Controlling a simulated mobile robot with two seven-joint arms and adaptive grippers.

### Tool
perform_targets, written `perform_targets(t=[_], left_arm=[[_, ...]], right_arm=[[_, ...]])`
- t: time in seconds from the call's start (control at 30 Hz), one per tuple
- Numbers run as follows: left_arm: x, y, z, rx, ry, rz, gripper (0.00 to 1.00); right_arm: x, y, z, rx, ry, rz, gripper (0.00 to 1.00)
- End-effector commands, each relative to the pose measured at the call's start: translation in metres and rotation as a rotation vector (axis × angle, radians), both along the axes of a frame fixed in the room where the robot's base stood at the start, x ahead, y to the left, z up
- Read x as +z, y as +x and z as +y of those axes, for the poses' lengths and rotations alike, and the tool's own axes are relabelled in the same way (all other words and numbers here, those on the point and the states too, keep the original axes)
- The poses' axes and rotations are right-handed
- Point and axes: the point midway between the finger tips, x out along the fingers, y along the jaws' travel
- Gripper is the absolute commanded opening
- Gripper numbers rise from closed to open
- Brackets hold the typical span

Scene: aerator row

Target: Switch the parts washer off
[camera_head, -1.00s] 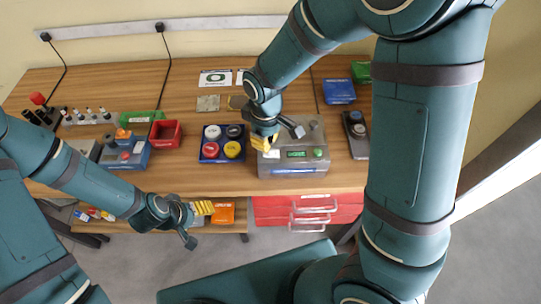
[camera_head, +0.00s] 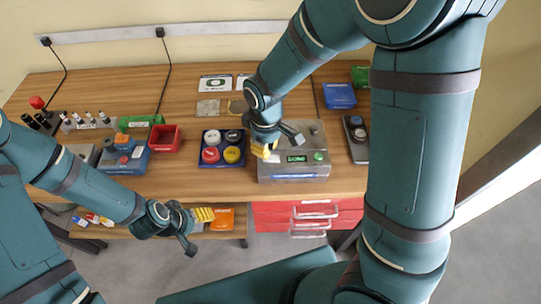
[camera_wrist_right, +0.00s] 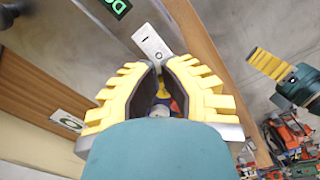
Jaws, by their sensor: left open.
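The parts washer looks to be the grey box (camera_head: 300,172) at the table's front edge. It has a green-lit display (camera_head: 296,159), a green button (camera_head: 319,156) and a pale switch plate (camera_head: 273,158). The plate also shows in the right wrist view (camera_wrist_right: 151,43), just beyond the fingertips; I cannot tell whether they touch it. My right gripper (camera_head: 263,151) is over the box's left part, its yellow fingertips close together with nothing seen held. My left gripper (camera_head: 205,215) is open and empty, low in front of the table.
A red bin (camera_head: 164,138) and a blue device (camera_head: 125,158) are further left. A dark two-button unit (camera_head: 356,138) is at right. Clear-handled red drawers (camera_head: 290,217) are below.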

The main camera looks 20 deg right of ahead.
Motion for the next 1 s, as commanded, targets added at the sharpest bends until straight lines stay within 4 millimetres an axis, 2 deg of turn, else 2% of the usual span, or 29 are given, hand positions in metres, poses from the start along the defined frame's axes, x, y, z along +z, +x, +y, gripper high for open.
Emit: perform_targets(t=[1.0], left_arm=[[-0.0049, -0.0001, 0.0000, 0.000, 0.000, 0.000, 0.70]], right_arm=[[-0.0062, 0.0000, 0.0000, 0.000, 0.000, 0.000, 0.00]])
